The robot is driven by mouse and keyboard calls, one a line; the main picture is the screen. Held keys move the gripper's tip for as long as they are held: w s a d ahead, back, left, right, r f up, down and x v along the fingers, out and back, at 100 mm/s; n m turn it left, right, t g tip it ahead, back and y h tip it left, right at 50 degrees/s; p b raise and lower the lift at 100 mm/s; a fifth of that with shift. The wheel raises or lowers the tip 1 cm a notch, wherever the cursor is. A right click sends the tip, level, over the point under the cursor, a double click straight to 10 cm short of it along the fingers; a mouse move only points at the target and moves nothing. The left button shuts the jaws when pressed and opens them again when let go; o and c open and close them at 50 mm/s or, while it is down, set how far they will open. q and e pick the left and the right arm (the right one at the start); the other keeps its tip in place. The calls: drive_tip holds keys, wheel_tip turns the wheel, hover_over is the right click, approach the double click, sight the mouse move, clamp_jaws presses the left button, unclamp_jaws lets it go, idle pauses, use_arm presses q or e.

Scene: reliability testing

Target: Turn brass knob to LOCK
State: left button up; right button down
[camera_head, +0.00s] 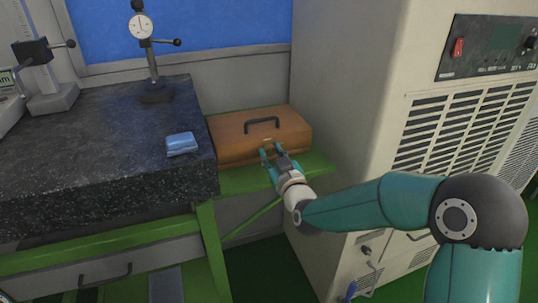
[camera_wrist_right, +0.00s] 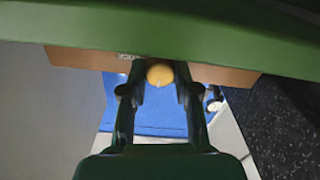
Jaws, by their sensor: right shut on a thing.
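The brass knob (camera_wrist_right: 160,75) shows in the right wrist view as a round yellow disc between my fingertips. It is on the front of a brown wooden case (camera_head: 262,128), which has a dark handle on top. My right gripper (camera_head: 270,150) reaches the front of the case, and in the wrist view its fingers (camera_wrist_right: 160,78) are shut on the knob from both sides. A small pale plate with unreadable marks (camera_wrist_right: 128,57) is beside the knob. In the head view the knob is mostly hidden by the gripper.
The case rests on a green bench frame (camera_head: 250,178) between a dark granite plate (camera_head: 90,150) and a large beige cabinet (camera_head: 345,90). A blue cloth-like block (camera_head: 181,144) and a dial gauge stand (camera_head: 150,55) are on the granite.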

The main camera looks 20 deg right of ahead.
drive_tip(key=shift+a+f+b, duration=0.1)
drive_tip(key=shift+f+b, duration=0.05)
drive_tip(key=shift+b, duration=0.3)
drive_tip(key=m+b, duration=1.1)
drive_tip(key=b, duration=0.3)
drive_tip(key=shift+f, duration=0.15)
drive_tip(key=m+b, duration=0.3)
drive_tip(key=shift+d+m, duration=0.2)
drive_tip(key=shift+m, duration=0.1)
drive_tip(key=shift+m+b, duration=1)
drive_tip(key=shift+m, duration=0.7)
drive_tip(key=c, duration=0.8)
unclamp_jaws()
drive_tip(key=shift+d, duration=0.1)
drive_tip(key=shift+c, duration=0.2)
